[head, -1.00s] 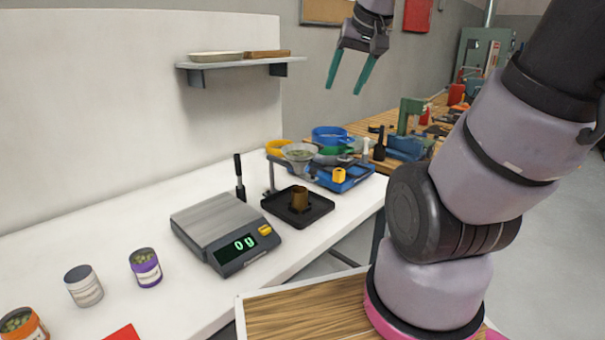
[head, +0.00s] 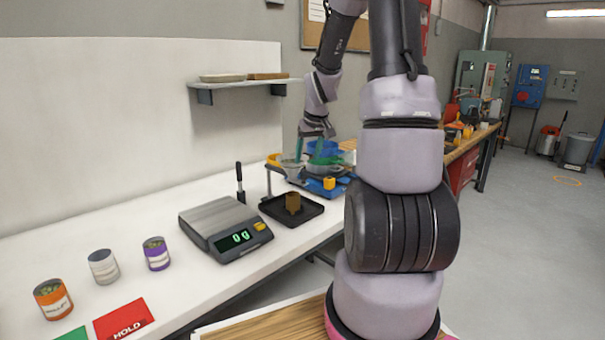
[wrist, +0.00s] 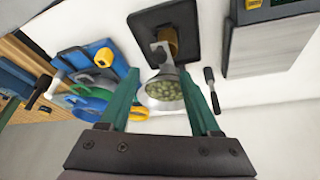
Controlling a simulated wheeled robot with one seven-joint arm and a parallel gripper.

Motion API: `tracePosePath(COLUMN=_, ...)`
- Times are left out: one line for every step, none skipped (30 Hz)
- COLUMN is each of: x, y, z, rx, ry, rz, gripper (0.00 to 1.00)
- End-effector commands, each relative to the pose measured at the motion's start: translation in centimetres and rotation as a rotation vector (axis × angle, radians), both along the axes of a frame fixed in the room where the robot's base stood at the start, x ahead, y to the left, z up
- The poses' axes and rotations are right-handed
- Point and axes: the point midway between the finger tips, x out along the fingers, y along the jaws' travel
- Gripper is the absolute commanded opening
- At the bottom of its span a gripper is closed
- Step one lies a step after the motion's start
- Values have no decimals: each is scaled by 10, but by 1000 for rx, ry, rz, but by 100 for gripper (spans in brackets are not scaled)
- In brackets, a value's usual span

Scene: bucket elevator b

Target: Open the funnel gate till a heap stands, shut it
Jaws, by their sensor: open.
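The clear funnel (head: 289,169) stands on its stand over the bench. The wrist view shows green pellets (wrist: 164,91) inside the funnel. A brown cup (head: 293,203) sits upright on a black tray (head: 272,208) by the stand; it is partly hidden behind the funnel's grey bracket (wrist: 160,51) in the wrist view. I cannot make out the gate or whether it is open. My gripper (head: 310,153), with teal fingers, is open and empty at the funnel. In the wrist view its fingers (wrist: 160,74) lie either side of the funnel; I cannot tell whether they touch it.
A scale (head: 228,228) reading 0 g stands left of the tray. Blue equipment (head: 318,186) with a yellow part stands right of the funnel. Several cans, including a purple one (head: 156,254), and a red HOLD card (head: 124,319) are front left. A shelf (head: 240,83) is above.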

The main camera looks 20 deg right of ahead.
Motion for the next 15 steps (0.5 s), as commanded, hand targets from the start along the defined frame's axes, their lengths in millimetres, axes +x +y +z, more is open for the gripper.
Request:
tracePosePath(x=3, y=1, z=-11, rx=2, ry=5, rz=2, gripper=64)
tracePosePath(x=6, y=1, z=-17, rx=2, ry=5, rz=2, gripper=64)
tracePosePath(x=9, y=1, z=-24, rx=2, ry=5, rz=2, gripper=64)
tracePosePath(x=11, y=0, z=-29, rx=1, ry=4, rz=3, gripper=64)
tracePosePath(x=13, y=0, z=-34, rx=2, ry=4, rz=2, gripper=64)
tracePosePath(x=16, y=0, z=-40, rx=1, ry=3, rz=0, gripper=64)
tracePosePath(x=17, y=0, z=-44, rx=1, ry=4, rz=0, gripper=64)
tracePosePath(x=19, y=0, z=-48, rx=1, ry=3, rz=0, gripper=64)
tracePosePath(x=21, y=0, z=-52, rx=1, ry=2, rz=1, gripper=64)
tracePosePath(x=23, y=0, z=-55, rx=1, ry=2, rz=1, gripper=64)
tracePosePath(x=24, y=0, z=-58, rx=1, ry=1, rz=0, gripper=64)
tracePosePath(x=25, y=-1, z=-61, rx=1, ry=1, rz=0, gripper=64)
tracePosePath(x=26, y=-1, z=-62, rx=0, ry=1, rz=0, gripper=64)
tracePosePath(x=26, y=-1, z=-64, rx=0, ry=0, rz=0, gripper=64)
tracePosePath(x=27, y=-1, z=-65, rx=0, ry=0, rz=-1, gripper=64)
